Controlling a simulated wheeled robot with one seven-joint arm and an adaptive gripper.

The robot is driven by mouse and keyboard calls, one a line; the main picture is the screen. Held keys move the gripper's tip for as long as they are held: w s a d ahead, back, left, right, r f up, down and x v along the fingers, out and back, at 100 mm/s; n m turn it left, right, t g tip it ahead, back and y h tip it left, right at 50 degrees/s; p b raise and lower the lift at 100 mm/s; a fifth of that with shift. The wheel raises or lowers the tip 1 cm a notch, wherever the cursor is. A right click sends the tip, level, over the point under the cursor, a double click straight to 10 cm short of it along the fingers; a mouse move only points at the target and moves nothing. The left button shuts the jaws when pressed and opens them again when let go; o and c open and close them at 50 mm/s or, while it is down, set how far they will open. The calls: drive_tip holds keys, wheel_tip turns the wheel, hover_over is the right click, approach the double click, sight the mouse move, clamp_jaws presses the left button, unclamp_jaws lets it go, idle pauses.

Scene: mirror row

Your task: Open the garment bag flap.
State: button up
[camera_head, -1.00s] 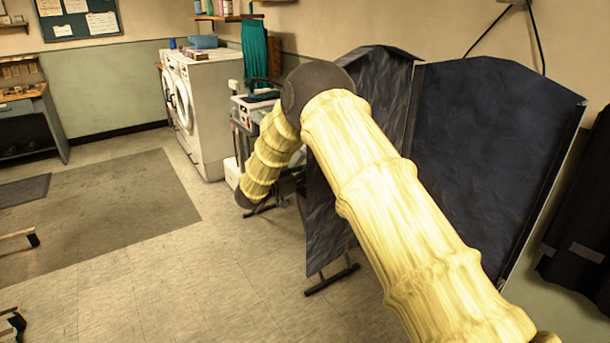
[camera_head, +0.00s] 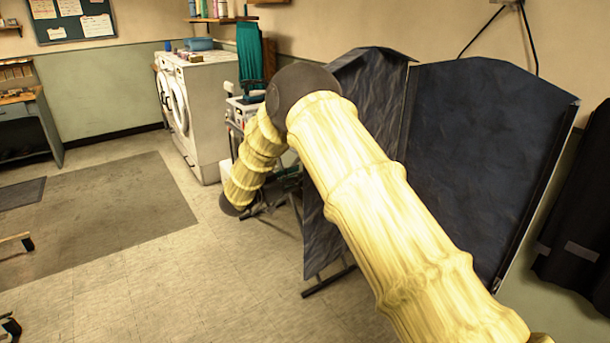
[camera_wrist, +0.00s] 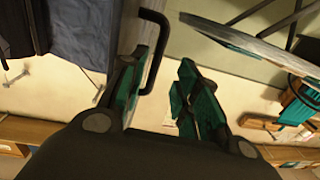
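The garment bag (camera_head: 490,150) is a tall dark navy panel at the right in the head view. Its crinkled flap (camera_head: 355,95) stands out at an angle on the left side, partly hidden by my arm. In the wrist view, dark cloth (camera_wrist: 75,40) shows at upper left. A black bar handle (camera_wrist: 163,35) with bent ends is beside it. My gripper (camera_wrist: 160,85) has its teal-padded fingers apart, with a gap between them. The handle's lower end is near the left finger; contact is unclear. My gripper is not clearly visible in the head view.
White washing machines (camera_head: 200,110) stand at the back, with a cluttered stand in front of the flap partly behind my arm. Dark garments (camera_head: 580,220) hang at right. The tiled floor (camera_head: 190,270) at left is mostly open, with a grey mat (camera_head: 110,210).

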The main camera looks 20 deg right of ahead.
drive_tip(key=v, duration=0.8)
drive_tip(key=shift+a, duration=0.15)
drive_tip(key=s+d+f+n+t+y+p, duration=0.1)
drive_tip(key=s+f+n+t+y, duration=0.25)
drive_tip(key=f, duration=0.45)
drive_tip(key=s+d+f+n+t+y+p, duration=0.15)
drive_tip(key=f+n, duration=0.25)
drive_tip(key=f, duration=0.4)
drive_tip(key=s+f+n+y, duration=0.4)
drive_tip(key=s+f+y, duration=0.2)
drive_tip(key=s+f, duration=0.8)
drive_tip(key=s+a+f+n+g+y+p, duration=0.1)
drive_tip(key=s+f+g+y, duration=0.15)
drive_tip(key=s, duration=0.65)
drive_tip(key=s+a+f+n+g+y, duration=0.15)
drive_tip(key=s+f, duration=0.25)
drive_tip(key=s, duration=0.4)
drive_tip(key=s+a+g+y+p, duration=0.1)
drive_tip(key=s+g, duration=0.5)
drive_tip(key=s, duration=1.7)
drive_tip(key=shift+s+r+y, duration=0.3)
drive_tip(key=shift+r+y, duration=0.15)
drive_tip(key=shift+y, duration=0.25)
